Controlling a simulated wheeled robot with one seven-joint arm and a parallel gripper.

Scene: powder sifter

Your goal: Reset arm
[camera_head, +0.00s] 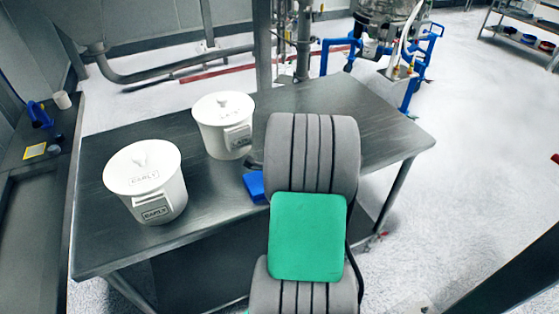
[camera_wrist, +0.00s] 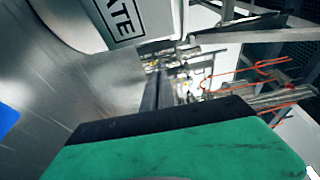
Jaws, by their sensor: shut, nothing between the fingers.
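My arm rises in front of the table in the head view, with grey ridged links and a green panel. It hides my gripper there. In the wrist view a green and black part of my gripper (camera_wrist: 170,140) fills the bottom. It is shut with nothing held; its fingertips are not distinct. A white lidded bucket with a label reading "EARLY" (camera_head: 146,180) stands at the table's left. A second white lidded bucket (camera_head: 223,124) stands behind it, left of my arm. A white surface with a label ending in "ATE" (camera_wrist: 119,16) shows at the top of the wrist view.
The steel table (camera_head: 330,106) has clear room at the right and back. A blue object (camera_head: 254,186) lies on it beside my arm, partly hidden. A dark side bench (camera_head: 40,150) stands at the left. Pipes and a steel vessel (camera_head: 385,12) stand behind. The floor at right is open.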

